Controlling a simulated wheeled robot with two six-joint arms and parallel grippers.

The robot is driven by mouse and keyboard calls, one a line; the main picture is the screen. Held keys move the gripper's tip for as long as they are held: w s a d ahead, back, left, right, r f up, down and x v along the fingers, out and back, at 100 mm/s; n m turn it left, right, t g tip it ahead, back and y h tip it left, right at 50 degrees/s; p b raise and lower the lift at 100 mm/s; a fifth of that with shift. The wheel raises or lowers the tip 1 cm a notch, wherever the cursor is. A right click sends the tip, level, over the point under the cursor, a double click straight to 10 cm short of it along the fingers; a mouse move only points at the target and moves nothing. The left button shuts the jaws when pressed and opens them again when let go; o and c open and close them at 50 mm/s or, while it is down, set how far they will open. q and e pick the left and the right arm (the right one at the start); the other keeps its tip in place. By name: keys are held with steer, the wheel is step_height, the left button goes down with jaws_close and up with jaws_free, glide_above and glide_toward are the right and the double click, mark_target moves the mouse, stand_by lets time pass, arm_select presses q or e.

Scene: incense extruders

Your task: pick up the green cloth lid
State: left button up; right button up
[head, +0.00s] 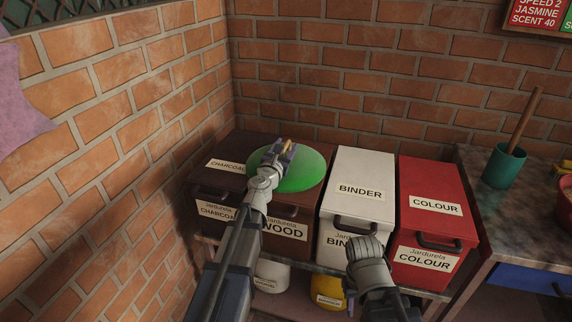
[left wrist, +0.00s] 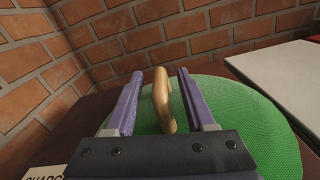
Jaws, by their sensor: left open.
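The green cloth lid (head: 303,172) is a round green disc lying on top of the brown wood bin (head: 285,229). It also shows in the left wrist view (left wrist: 255,115), with a wooden handle (left wrist: 162,100) standing up from it. My left gripper (head: 284,148) is over the lid. In the left wrist view its two purple fingers (left wrist: 160,100) are open, one on each side of the handle, with gaps visible. My right arm's wrist (head: 366,262) is in front of the white binder bin; its fingers cannot be made out.
The dark charcoal bin (head: 214,190) stands left of the wood bin, near the brick wall. The white binder bin (head: 362,175) and red colour bin (head: 432,182) stand to the right. A counter (head: 480,219) at the right holds a green mortar (head: 503,168) with a pestle.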

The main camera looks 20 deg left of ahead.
arm_select(q)
steer(key=shift+w, duration=0.1)
steer(key=shift+c, duration=0.2)
jaws_close()
stand_by(1.1)
